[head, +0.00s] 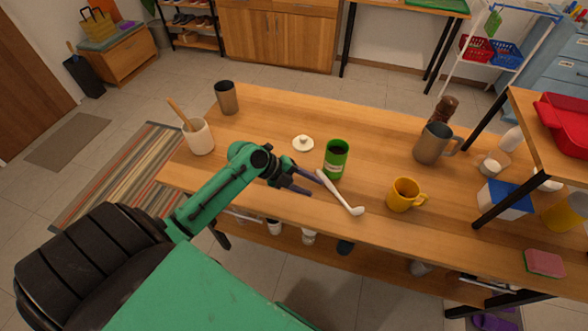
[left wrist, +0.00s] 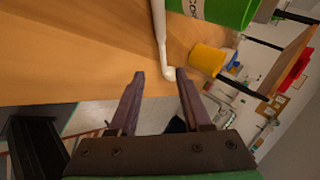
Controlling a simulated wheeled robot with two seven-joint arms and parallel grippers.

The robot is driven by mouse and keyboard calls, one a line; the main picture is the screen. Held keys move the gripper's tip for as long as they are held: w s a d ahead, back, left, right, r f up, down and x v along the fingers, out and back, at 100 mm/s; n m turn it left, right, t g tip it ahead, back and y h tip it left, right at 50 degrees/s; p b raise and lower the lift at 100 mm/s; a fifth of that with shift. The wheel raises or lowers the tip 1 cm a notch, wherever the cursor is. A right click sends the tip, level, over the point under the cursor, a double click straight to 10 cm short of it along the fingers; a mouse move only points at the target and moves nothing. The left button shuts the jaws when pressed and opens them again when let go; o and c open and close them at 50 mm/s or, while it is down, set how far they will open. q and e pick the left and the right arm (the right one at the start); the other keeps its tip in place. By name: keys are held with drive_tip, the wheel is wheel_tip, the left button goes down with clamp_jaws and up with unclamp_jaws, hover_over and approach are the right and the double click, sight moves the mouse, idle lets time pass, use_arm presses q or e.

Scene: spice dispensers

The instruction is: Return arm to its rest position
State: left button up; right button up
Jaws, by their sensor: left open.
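My left gripper (head: 300,181) is open and empty over the front part of the wooden table (head: 260,200). Its two dark fingers also show apart in the left wrist view (left wrist: 159,75). A white spoon-like utensil (head: 338,193) lies just to the right of the fingertips, and I cannot tell whether they touch. A white lid with a knob (head: 303,144) lies behind the gripper, to the left of the can. My right gripper is not in view.
A yellow mug (head: 403,195) and a grey pitcher (head: 431,144) stand to the right. A white crock (head: 200,138) with a wooden utensil and a brown cup (head: 227,98) stand at left. A raised wooden shelf with a red bin (head: 565,125) is at far right.

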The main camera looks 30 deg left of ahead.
use_arm(q)
drive_tip(key=shift+s+v, duration=0.3)
drive_tip(key=shift+v, duration=3.2)
drive_tip(key=s+f+n+y, duration=0.1)
drive_tip(key=f+n, duration=0.1)
drive_tip(key=n, duration=0.1)
drive_tip(key=s+d+f+n+g+y, duration=0.1)
drive_tip(key=s+f+n, duration=0.1)
drive_tip(key=n, duration=0.1)
drive_tip(key=s+d+f+n+y, duration=0.1)
drive_tip(key=s+f+n, duration=0.1)
drive_tip(key=shift+n+b, duration=0.4)
drive_tip(key=s+n+y, duration=0.5)
drive_tip(key=s+n, duration=0.1)
drive_tip(key=n, duration=0.9)
wheel_tip(320, 180, down, 22)
drive_tip(key=s+g, duration=0.2)
drive_tip(key=s+a+f, duration=0.1)
drive_tip(key=s+f, duration=0.6)
drive_tip(key=s, duration=0.1)
drive_tip(key=s+a+f+g, duration=0.1)
drive_tip(key=s+a+f, duration=0.1)
drive_tip(key=s+f, duration=0.5)
drive_tip(key=shift+s+a+f+m, duration=0.35)
drive_tip(key=shift+s+f+m, duration=0.05)
drive_tip(key=shift+s, duration=0.7)
